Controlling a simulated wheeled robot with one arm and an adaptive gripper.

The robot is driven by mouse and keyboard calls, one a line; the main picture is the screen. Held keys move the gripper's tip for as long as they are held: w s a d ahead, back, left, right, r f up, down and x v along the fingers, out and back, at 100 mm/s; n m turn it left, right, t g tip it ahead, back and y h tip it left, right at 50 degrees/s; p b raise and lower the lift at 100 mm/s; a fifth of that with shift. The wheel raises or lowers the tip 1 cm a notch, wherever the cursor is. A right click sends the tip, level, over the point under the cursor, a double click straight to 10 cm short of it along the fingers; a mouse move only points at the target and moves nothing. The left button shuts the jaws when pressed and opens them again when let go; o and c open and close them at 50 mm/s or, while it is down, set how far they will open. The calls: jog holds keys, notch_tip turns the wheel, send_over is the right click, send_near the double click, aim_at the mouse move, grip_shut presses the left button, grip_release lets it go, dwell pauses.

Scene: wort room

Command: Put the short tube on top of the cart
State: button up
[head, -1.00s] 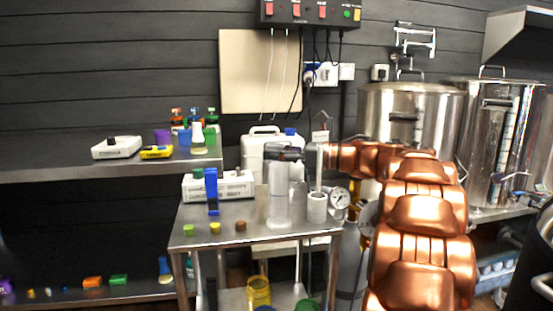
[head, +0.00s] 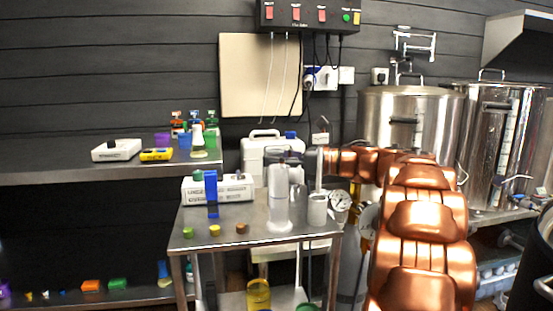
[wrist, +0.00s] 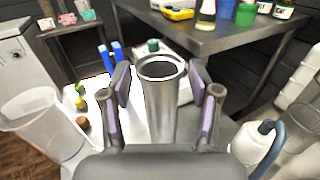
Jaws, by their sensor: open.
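A grey metallic tube (wrist: 162,105) with an open rim stands upright between my fingers in the wrist view. My gripper (wrist: 165,88) is open, a finger on each side of the tube with a gap at both. In the head view my gripper (head: 284,156) is above the cart (head: 255,222), a steel table with a lower shelf. The tube also shows in the head view (head: 278,182), just below the gripper. A tall clear vessel (head: 281,213) appears at the same place, nearer me. The tube's bottom is hard to make out, so I cannot tell what it rests on.
A white jug (head: 262,150) stands behind. A steel shelf (head: 60,172) is at left.

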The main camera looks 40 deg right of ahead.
jog(key=shift+r, duration=0.1)
jog(key=shift+r+p, duration=0.2)
jog(key=shift+p, duration=0.25)
jog(key=p+v, duration=0.1)
jog(key=v, duration=1.1)
jog(key=shift+f, duration=0.15)
